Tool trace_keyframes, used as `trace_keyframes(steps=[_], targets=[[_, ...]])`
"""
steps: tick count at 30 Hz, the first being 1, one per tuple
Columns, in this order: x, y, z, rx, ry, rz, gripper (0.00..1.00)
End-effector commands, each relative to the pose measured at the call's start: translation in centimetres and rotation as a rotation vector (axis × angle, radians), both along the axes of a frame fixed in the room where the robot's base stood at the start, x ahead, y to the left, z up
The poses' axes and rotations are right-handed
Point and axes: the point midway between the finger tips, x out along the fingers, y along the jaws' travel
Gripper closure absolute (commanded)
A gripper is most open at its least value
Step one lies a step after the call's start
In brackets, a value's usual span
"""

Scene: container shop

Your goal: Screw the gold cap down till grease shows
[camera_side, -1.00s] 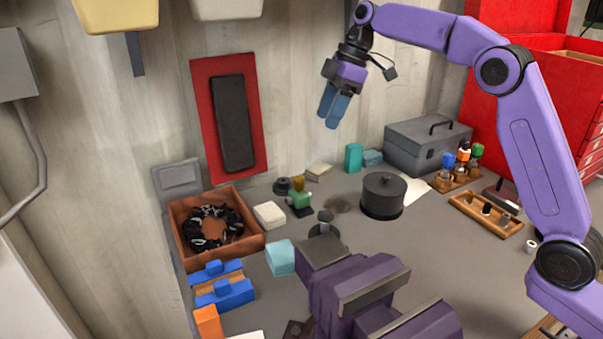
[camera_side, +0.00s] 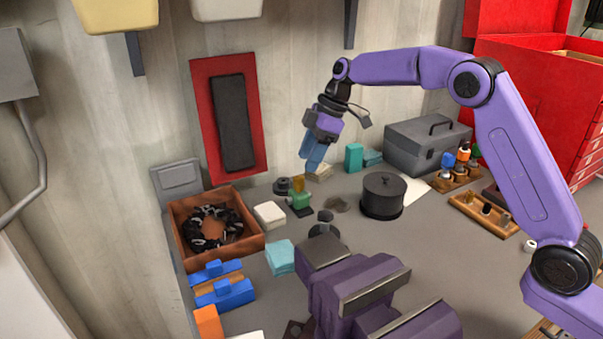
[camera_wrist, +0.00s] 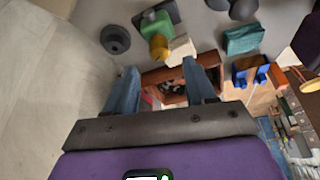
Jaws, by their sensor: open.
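The gold cap (camera_side: 298,183) sits on top of a small green body (camera_side: 300,200) on the bench near the wall. In the wrist view the gold cap (camera_wrist: 159,47) shows in front of the green body (camera_wrist: 156,25), just beyond the fingertips. My gripper (camera_side: 311,165) points down, slightly tilted, above and close to the cap. Its two blue fingers (camera_wrist: 161,68) are apart with nothing held between them. No grease can be made out at this size.
A dark round piece (camera_side: 281,187) stands close left of the green body. A pale block (camera_side: 269,215), a wooden box with black coils (camera_side: 256,242), a black lidded pot (camera_side: 382,207) and a purple vise (camera_side: 345,290) surround it.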

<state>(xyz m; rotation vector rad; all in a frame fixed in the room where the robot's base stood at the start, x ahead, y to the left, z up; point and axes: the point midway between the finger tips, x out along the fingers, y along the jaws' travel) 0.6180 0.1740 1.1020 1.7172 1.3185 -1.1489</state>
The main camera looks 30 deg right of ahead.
Motion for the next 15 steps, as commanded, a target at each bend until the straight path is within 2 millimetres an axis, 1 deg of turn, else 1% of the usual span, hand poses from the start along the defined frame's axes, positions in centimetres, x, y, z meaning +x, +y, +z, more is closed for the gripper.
trace_keyframes(steps=[1,3,7,10,15], targets=[[0.1,0.4,-0.9,0.001,0.003,0.001,0.45],[0.2,0.9,-2.1,0.0,0.003,0.001,0.45],[0.4,1.5,-3.6,0.0,0.002,0.001,0.45],[0.5,1.8,-4.4,0.0,0.0,0.0,0.45],[0.5,2.0,-5.0,0.0,0.0,0.0,0.45]])
